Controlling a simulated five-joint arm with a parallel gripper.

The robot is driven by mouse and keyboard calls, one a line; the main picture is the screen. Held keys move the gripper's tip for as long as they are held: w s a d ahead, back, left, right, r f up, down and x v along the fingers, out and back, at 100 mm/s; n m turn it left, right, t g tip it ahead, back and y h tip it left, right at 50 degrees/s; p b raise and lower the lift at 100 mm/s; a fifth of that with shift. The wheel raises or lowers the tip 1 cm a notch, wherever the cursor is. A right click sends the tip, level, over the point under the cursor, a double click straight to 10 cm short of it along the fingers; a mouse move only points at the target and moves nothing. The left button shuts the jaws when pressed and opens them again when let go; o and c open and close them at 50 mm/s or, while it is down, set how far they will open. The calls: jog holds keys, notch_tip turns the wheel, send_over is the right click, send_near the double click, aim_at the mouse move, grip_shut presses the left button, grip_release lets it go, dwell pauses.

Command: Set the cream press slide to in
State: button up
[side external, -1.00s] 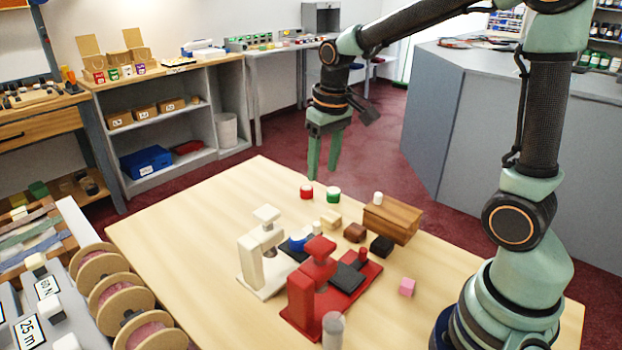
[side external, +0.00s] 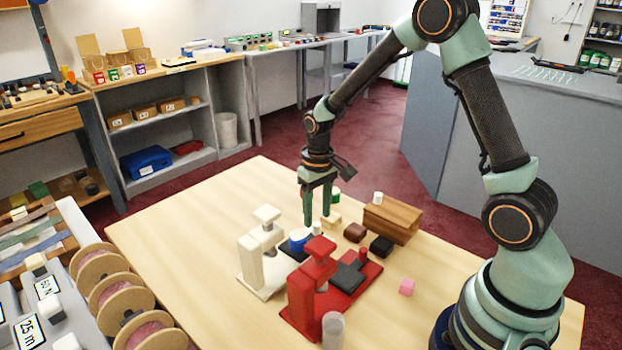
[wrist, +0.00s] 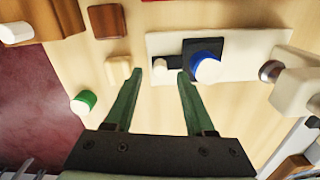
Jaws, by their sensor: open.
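The cream press (side external: 258,258) stands on the table, with its head (wrist: 293,84) at the right of the wrist view. Its dark slide (wrist: 200,46) lies on the cream base plate (wrist: 164,41), drawn away from the head. A blue round piece (wrist: 207,67) sits on the slide. A small cream knob (wrist: 160,66) stands at the slide's outer end. My gripper (wrist: 160,73) is open and points down, one finger on each side of the knob in the wrist view. I cannot tell whether either finger touches it.
The red press (side external: 310,285) stands close in front. A wooden block (side external: 392,219), a brown block (side external: 355,232), a black block (side external: 382,246) and a pink cube (side external: 407,287) are to the right. A green-sided cylinder (wrist: 83,102) is near my gripper.

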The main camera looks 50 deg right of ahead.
jog(key=shift+f, duration=1.4)
jog(key=shift+c, duration=0.3)
grip_shut()
jog(key=shift+a, duration=0.1)
